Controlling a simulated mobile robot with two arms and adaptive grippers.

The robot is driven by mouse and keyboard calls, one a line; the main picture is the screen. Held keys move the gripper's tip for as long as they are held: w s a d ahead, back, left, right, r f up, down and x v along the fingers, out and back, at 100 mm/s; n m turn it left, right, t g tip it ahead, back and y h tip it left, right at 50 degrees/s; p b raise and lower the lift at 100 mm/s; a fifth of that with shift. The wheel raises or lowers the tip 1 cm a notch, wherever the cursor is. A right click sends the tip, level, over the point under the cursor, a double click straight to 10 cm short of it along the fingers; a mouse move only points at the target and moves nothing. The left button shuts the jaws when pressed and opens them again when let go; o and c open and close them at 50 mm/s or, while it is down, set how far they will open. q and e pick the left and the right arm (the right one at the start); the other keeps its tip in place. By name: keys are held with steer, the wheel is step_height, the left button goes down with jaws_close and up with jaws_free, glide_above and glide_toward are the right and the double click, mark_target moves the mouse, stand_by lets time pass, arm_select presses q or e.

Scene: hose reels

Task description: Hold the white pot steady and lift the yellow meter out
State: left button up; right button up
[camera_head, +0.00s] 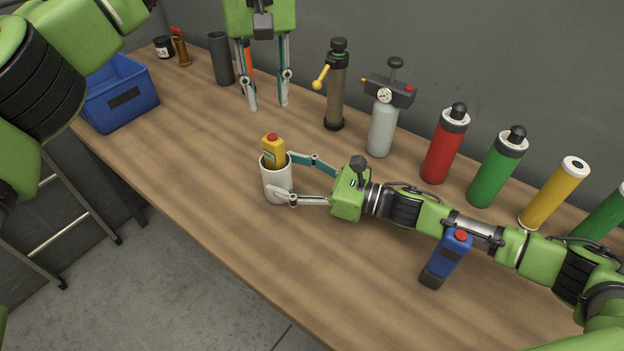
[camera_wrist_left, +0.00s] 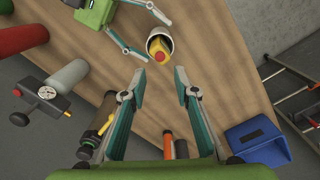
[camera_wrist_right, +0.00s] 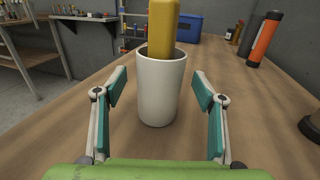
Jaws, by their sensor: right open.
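The white pot (camera_head: 277,186) stands upright on the table, with the yellow meter (camera_head: 273,153) standing in it. The meter's upper part and red knob stick out above the rim; its lower part is hidden inside. My right gripper (camera_head: 284,178) is open, with one finger on each side of the pot. In the right wrist view the pot (camera_wrist_right: 160,92) is between the fingers, with gaps on both sides. My left gripper (camera_head: 268,106) is open and empty, pointing down beyond the pot. In the left wrist view the meter (camera_wrist_left: 159,52) is ahead of its fingertips.
A blue crate (camera_head: 125,98) stands at the far left. A row of cylinders, including a red one (camera_head: 445,145) and a grey gauge bottle (camera_head: 382,128), lines the back. A blue meter (camera_head: 446,258) stands near my right arm. The table left of the pot is clear.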

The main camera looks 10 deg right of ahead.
steer(key=shift+x, duration=1.4)
steer(key=shift+c, duration=0.4)
